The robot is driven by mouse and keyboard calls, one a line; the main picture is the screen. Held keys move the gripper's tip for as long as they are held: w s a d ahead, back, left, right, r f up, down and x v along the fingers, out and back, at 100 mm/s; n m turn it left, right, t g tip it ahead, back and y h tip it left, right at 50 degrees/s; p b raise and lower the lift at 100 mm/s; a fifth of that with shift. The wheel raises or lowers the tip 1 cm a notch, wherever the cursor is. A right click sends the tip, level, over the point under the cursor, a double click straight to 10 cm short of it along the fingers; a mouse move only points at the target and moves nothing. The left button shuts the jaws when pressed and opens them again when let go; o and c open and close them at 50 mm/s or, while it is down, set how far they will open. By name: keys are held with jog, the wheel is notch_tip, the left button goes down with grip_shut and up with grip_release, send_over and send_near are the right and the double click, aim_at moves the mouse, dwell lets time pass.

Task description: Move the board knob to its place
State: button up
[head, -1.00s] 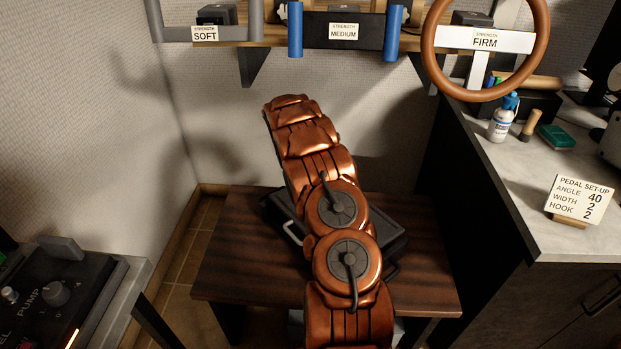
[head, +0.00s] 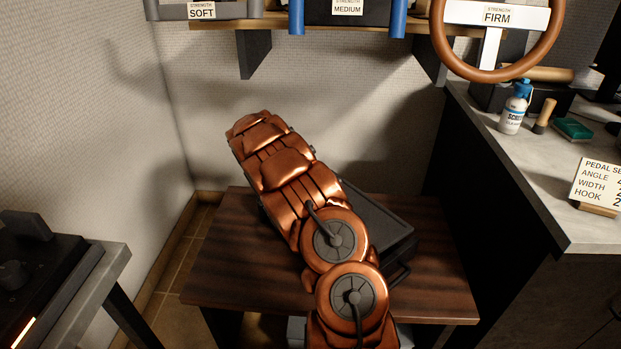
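No thing in view can be surely told to be the board knob. A dark control panel (head: 62,289) at the lower left bears a dim round knob (head: 12,276) at the picture's left edge and a lit orange strip. Its markings cannot be read, and part of the panel is cut off. My copper arm reaches up from the bottom middle and leans left above a brown wooden table. My gripper is not in view; the arm's far end hides whatever lies past it.
A dark case (head: 375,222) lies on the brown table (head: 235,262), partly behind my arm. A shelf (head: 270,22) with labelled wheels is above.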

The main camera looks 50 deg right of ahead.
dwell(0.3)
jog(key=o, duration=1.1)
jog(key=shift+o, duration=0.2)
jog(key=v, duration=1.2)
